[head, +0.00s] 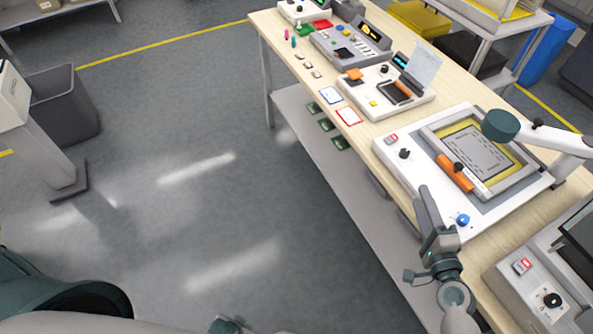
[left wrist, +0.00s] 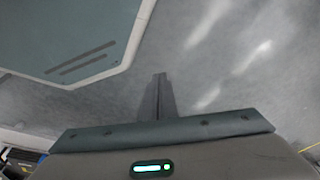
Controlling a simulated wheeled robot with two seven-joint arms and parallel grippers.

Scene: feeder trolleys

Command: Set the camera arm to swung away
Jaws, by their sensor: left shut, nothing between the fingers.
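The camera arm (head: 552,138) is a white bar coming in from the right, with a dark teal head (head: 500,125) at its end. The head lies over the upper right part of the printer's yellow-edged frame (head: 510,172). A small dark knob (head: 538,122) sits on the arm. My right gripper (head: 424,195) is near the printer's front left edge, below and left of the camera arm and apart from it. Its finger gap does not show. My left gripper (head: 228,325) is at the bottom edge, mostly cut off; in the left wrist view (left wrist: 158,90) its fingers are shut and empty above the floor.
The white printer (head: 400,168) carries an orange handle (head: 455,173) and a blue knob (head: 462,219). Another machine (head: 525,290) stands at lower right. More devices (head: 380,95) line the bench behind. A grey bin (head: 65,105) stands at left. The floor between is clear.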

